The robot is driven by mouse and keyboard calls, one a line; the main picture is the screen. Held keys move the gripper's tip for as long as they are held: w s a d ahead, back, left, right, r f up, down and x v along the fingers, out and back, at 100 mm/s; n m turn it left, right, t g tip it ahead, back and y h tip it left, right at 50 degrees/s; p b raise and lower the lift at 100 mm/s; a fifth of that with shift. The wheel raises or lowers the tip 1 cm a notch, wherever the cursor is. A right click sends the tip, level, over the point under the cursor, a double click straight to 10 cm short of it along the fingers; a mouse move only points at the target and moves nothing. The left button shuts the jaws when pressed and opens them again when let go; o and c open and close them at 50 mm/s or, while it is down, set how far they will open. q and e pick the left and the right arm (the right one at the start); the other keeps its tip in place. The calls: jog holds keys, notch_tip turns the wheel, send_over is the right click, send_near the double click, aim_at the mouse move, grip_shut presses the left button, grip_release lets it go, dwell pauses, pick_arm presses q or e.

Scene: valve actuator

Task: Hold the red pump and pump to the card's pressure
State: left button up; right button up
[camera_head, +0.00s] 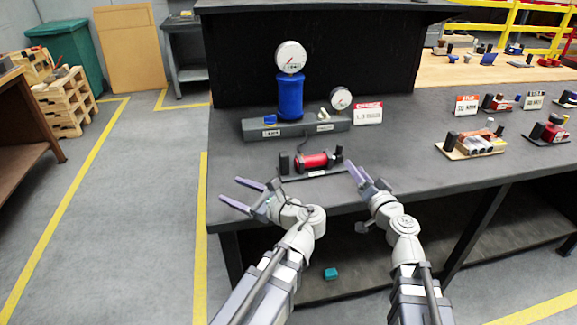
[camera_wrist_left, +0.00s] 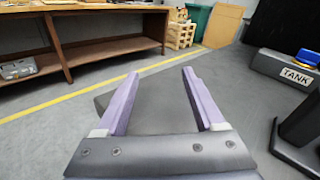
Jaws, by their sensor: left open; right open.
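The red pump (camera_head: 314,161) lies on its dark base near the front edge of the grey bench. Behind it stands a grey block with a blue tank (camera_head: 290,97) and a large round gauge (camera_head: 290,57) on top. A smaller gauge (camera_head: 341,98) sits at the block's right end. My left gripper (camera_head: 243,195) is open and empty, left of the pump and near the bench's front left corner. My right gripper (camera_head: 361,177) is open and empty, just right of the pump, apart from its base.
Other cards (camera_head: 467,104) and small devices (camera_head: 473,146) stand on the bench to the right. The left wrist view shows a wooden shelf bench (camera_wrist_left: 85,43) and the grey block's TANK label (camera_wrist_left: 296,77).

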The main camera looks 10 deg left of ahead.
aim_at(286, 159)
pick_arm(q)
jog(key=w+d+m+t+h, duration=0.2)
jog(key=w+d+m+t, duration=0.1)
jog(key=w+d+r+m+t+h, duration=0.1)
jog(key=w+d+m+t+h, duration=0.1)
jog(key=w+d+m+t, duration=0.1)
jog(key=w+d+m+t+h, duration=0.2)
jog(key=w+d+m+t, duration=0.1)
jog(key=w+d, duration=0.1)
jog(key=shift+w+d+r+h, duration=0.1)
jog(key=shift+d+r+h, duration=0.2)
jog(key=shift+d+r, duration=0.1)
jog(key=shift+w+d+r+m+t+h, duration=0.1)
jog(key=shift+w+d+m+t+h, duration=0.2)
jog(key=shift+w+m+t+h, duration=0.35)
jog(key=shift+a+x, duration=0.2)
jog(key=shift+x, duration=3.6)
jog(key=shift+s, duration=0.1)
grip_shut()
